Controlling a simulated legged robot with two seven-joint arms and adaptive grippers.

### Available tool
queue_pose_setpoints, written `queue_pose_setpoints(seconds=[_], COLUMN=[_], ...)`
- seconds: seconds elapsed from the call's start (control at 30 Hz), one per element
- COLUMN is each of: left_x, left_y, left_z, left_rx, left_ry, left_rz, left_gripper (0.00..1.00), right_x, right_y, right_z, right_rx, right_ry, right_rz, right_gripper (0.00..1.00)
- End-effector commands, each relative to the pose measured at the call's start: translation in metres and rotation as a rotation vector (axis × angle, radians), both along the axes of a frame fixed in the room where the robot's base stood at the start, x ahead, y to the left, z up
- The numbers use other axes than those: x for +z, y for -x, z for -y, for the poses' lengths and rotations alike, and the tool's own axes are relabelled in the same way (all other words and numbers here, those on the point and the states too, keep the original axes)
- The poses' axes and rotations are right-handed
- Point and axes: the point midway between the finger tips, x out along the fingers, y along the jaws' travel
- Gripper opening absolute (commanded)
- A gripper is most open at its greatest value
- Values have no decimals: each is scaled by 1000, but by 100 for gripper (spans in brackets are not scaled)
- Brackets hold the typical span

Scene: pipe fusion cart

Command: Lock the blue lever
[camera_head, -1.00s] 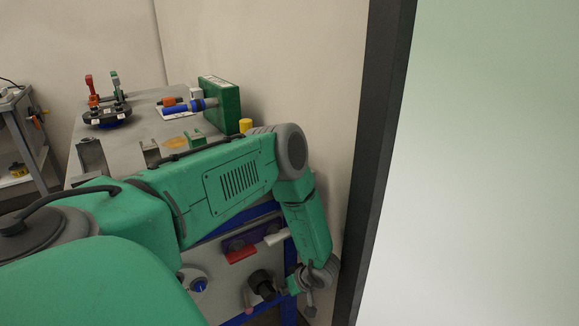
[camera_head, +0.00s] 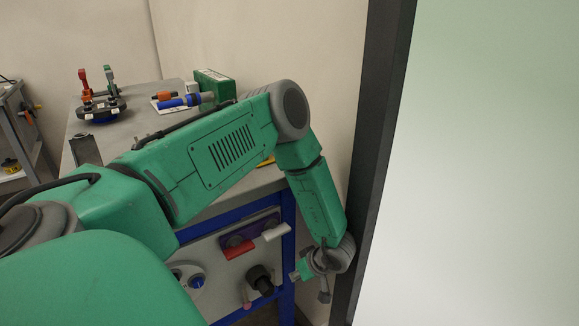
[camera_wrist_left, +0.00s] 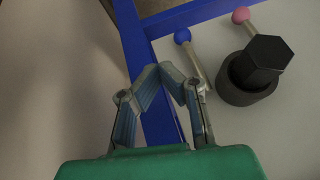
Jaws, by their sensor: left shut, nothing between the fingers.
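The blue lever, a grey stem with a blue ball end (camera_wrist_left: 182,36), shows in the left wrist view on the pale panel, beside a black hexagonal knob (camera_wrist_left: 262,62). I cannot make the lever out in the head view. My left gripper (camera_wrist_left: 161,73) is shut and empty, its fingertips meeting just left of the lever, over the blue frame. The right finger overlaps the lower end of the stem in the picture; I cannot tell if they touch. In the head view my left gripper (camera_head: 304,270) hangs to the right of the black knob (camera_head: 260,278). My right gripper is not in view.
A pink-ended lever (camera_wrist_left: 241,15) stands beyond the blue one. Red (camera_head: 238,249) and white (camera_head: 276,232) handles project from the panel above the knob. A dark post (camera_head: 380,150) stands close to the right of my left wrist. The cart top (camera_head: 140,125) carries several fittings.

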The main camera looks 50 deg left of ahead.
Motion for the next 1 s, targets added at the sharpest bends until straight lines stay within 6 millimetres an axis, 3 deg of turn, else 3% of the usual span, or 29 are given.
queue_pose_setpoints(seconds=[0.1, 0.3, 0.87, 1.0], left_x=[15, 24, 24, 22], left_y=[-3, -4, -4, -1], left_z=[9, 14, 14, 20], left_rx=[-1, 0, -1, -90], left_ry=[1, 0, 1, -9], left_rz=[2, 0, -1, 3], left_gripper=[0, 0, 0, 0], right_x=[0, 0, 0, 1], right_y=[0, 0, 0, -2], right_z=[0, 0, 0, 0], right_rx=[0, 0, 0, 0], right_ry=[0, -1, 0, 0], right_rz=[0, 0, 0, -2], right_gripper=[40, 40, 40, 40])
